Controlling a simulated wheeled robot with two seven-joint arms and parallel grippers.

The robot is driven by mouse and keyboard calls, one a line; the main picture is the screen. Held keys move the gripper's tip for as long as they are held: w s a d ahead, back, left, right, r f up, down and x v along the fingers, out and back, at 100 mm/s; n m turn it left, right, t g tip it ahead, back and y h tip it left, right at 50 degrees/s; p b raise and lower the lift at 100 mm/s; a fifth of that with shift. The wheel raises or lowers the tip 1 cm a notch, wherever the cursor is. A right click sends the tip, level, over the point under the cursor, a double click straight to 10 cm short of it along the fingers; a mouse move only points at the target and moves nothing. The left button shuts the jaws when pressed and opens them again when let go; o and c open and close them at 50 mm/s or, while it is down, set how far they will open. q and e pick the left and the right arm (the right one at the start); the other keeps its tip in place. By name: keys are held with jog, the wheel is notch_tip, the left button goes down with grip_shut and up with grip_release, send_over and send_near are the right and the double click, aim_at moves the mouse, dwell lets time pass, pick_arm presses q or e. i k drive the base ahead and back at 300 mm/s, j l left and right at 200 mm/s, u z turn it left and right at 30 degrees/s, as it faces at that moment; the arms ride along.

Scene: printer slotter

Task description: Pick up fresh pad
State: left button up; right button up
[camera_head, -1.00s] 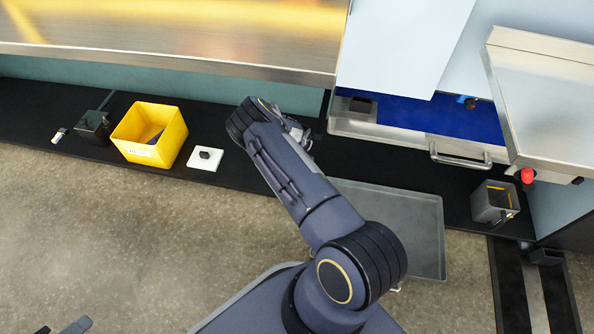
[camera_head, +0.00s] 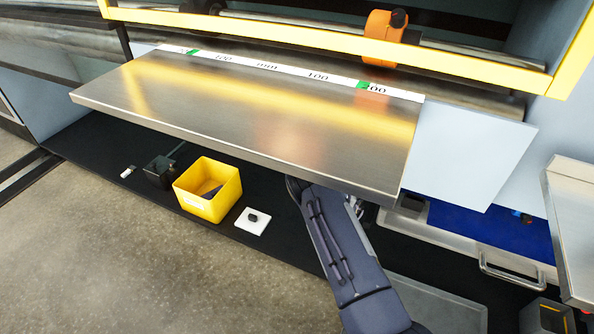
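A small white square pad with a black knob on top (camera_head: 252,221) lies flat on the black ledge, right of the yellow bin. I cannot tell whether it is the fresh pad. My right arm comes up from the bottom, and its wrist end reaches under the front edge of the steel table. Only a small grey part of my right gripper (camera_head: 354,207) shows beside the wrist. Its fingers are hidden, so I cannot see whether they are open or hold anything. My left gripper is out of view.
The yellow bin (camera_head: 223,205) has dark pieces inside; a black box (camera_head: 160,172) stands left of it. The steel table (camera_head: 255,110) overhangs the ledge. A blue-floored drawer (camera_head: 478,222) with a handle is at right. A grey tray (camera_head: 445,300) lies below it.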

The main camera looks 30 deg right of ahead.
aim_at(251, 220)
jog(key=k+j, duration=0.75)
jog(key=j, duration=0.25)
